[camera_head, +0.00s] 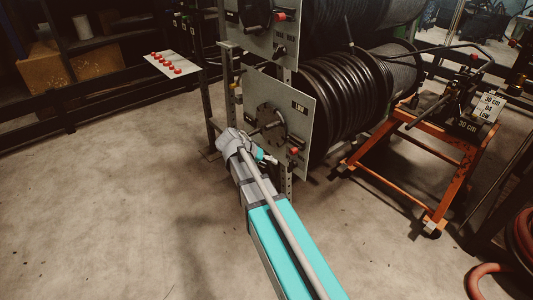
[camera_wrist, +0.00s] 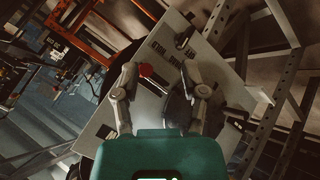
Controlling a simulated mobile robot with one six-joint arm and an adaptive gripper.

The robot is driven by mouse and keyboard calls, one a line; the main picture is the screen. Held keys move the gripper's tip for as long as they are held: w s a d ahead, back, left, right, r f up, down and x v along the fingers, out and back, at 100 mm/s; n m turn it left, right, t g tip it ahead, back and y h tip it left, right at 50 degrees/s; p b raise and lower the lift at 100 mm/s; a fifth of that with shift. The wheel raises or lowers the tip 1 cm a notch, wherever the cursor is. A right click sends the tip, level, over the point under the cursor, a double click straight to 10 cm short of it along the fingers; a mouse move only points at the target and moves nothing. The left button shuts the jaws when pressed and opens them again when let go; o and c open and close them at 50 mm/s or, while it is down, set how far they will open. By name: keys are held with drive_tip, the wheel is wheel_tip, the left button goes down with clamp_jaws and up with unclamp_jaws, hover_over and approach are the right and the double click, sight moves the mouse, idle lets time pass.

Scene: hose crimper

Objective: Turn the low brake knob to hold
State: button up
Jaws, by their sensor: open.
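The low panel (camera_head: 280,110) is a grey plate with a "LOW" label on the lower hose reel. Its brake knob (camera_head: 294,151) is small and red, at the panel's lower right. It also shows in the wrist view as a red round end (camera_wrist: 146,70), close beside my left finger. A dark disc with a crank handle (camera_head: 271,124) sits left of the knob, and in the wrist view the disc (camera_wrist: 178,105) is partly behind my right finger. My gripper (camera_wrist: 160,74) is open and empty, facing the panel. Contact with the knob cannot be told. The knob's setting is unreadable.
An upper panel (camera_head: 262,30) with its own red knob (camera_head: 280,16) is above. The lower black hose reel (camera_head: 350,95) is behind the panel. An orange cart (camera_head: 430,170) stands right. A board with red buttons (camera_head: 172,64) is left. Floor in front is clear.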

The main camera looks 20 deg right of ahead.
drive_tip(key=s+a+r+n+y+p, duration=0.1)
drive_tip(key=s+r+y+p, duration=0.1)
drive_tip(key=s+r+p, duration=0.2)
drive_tip(key=shift+a+r+n+p, duration=0.35)
drive_tip(key=shift+r+p, duration=0.6)
drive_tip(key=shift+p, duration=0.9)
drive_tip(key=shift+s+a+y, duration=0.1)
drive_tip(key=shift+s+y, duration=0.05)
drive_tip(key=shift+y, duration=0.15)
drive_tip(key=s+a+f+n+g+y, duration=0.1)
drive_tip(key=s+a+n+y, duration=0.3)
drive_tip(key=s, duration=0.6)
drive_tip(key=a+f+y, duration=0.1)
drive_tip(key=a+y, duration=0.1)
drive_tip(key=a, duration=0.1)
drive_tip(key=shift+s+f, duration=0.25)
drive_tip(key=shift+f, duration=0.15)
drive_tip(key=shift+n, duration=0.25)
